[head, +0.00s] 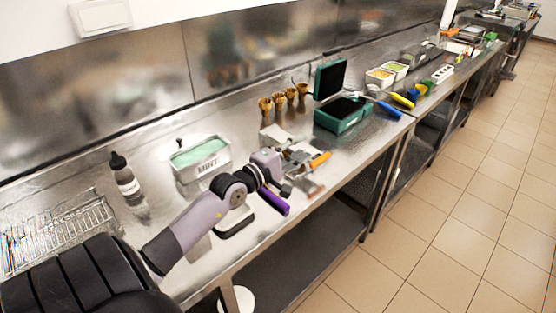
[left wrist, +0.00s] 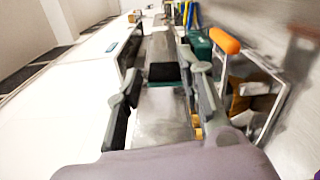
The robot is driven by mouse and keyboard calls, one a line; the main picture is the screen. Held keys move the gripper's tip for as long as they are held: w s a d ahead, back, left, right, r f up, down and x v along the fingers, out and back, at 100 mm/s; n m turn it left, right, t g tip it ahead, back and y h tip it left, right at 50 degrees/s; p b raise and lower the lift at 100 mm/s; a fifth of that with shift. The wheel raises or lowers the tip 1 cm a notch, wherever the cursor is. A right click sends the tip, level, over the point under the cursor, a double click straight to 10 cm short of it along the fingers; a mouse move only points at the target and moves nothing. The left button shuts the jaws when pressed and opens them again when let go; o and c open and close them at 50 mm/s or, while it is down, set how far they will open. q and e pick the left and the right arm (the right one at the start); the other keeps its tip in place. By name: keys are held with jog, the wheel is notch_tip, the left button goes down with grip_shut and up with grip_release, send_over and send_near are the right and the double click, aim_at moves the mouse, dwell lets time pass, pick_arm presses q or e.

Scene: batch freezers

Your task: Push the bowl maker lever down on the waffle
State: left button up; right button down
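The bowl maker (head: 305,160) is a small metal frame on the steel counter, with an orange lever handle (head: 320,160) pointing up to the right. In the left wrist view the orange handle (left wrist: 225,40) stands raised beside the right finger, above the metal frame. A brown piece, perhaps the waffle (left wrist: 245,100), shows partly inside the frame. My left gripper (left wrist: 163,72) is open, with nothing between its fingers. In the head view my left gripper (head: 287,173) is close to the bowl maker, on its near left side. My right gripper is not in view.
A purple handle (head: 273,201) lies under my left wrist, near the counter's front edge. A tub marked MINT (head: 203,162), a dark bottle (head: 127,180) and a wire rack (head: 60,235) stand left. Cones (head: 290,97) and an open green-black box (head: 342,112) stand beyond.

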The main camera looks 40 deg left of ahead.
pick_arm(q)
jog(key=s, duration=0.7)
jog(key=shift+a+b, duration=0.3)
jog(key=shift+s, duration=0.1)
dwell(0.5)
jog(key=shift+f, duration=0.1)
